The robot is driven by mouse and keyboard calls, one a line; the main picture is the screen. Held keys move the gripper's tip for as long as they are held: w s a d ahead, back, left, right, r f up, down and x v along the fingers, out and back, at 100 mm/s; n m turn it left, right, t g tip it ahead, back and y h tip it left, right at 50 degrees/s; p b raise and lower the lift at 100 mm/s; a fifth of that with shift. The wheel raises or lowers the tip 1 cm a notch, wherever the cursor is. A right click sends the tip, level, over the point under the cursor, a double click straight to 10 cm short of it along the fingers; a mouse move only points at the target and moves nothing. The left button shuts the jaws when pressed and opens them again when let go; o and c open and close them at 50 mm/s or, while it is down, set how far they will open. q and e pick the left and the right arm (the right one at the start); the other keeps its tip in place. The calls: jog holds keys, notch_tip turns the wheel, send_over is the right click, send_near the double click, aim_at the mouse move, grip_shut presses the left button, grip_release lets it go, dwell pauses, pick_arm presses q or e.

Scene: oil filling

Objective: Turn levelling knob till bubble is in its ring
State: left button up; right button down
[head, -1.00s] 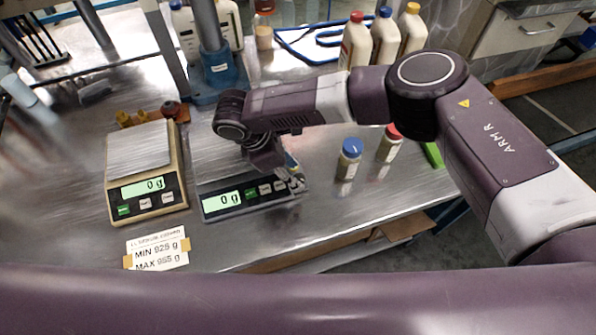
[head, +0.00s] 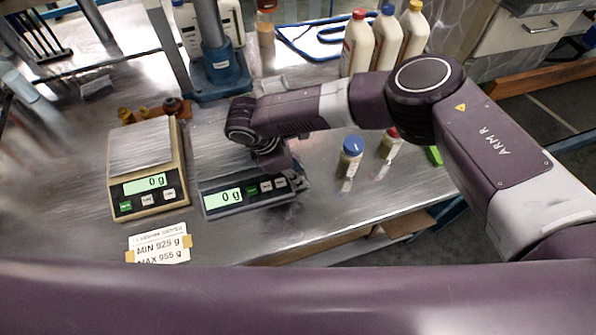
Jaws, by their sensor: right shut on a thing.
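A dark scale (head: 222,200) with a steel plate stands on the steel bench, its display reading 0 g. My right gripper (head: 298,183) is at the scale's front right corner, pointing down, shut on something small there. The held part, at the place of a levelling knob, is hidden by the gripper and wrist. The bubble and its ring cannot be made out. A beige scale (head: 150,200) stands to the left, also reading 0 g. My left gripper is not in view; a purple arm link of mine crosses the bottom of the head view.
A blue-capped jar (head: 349,157) and a red-capped jar (head: 390,143) stand right of the dark scale. Several large bottles (head: 386,42) and a blue-based stand (head: 220,78) are behind. A MIN/MAX label (head: 160,243) lies in front. The bench's front right is clear.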

jog(key=shift+w+a+m+g, duration=0.1)
jog(key=shift+m+g, duration=0.3)
jog(key=shift+m, duration=0.5)
jog(key=shift+w+r+m+g, duration=0.1)
jog(key=shift+m+g, duration=0.4)
jog(key=shift+m, duration=0.9)
jog(key=c, duration=1.7)
grip_release()
jog(key=shift+o, duration=0.2)
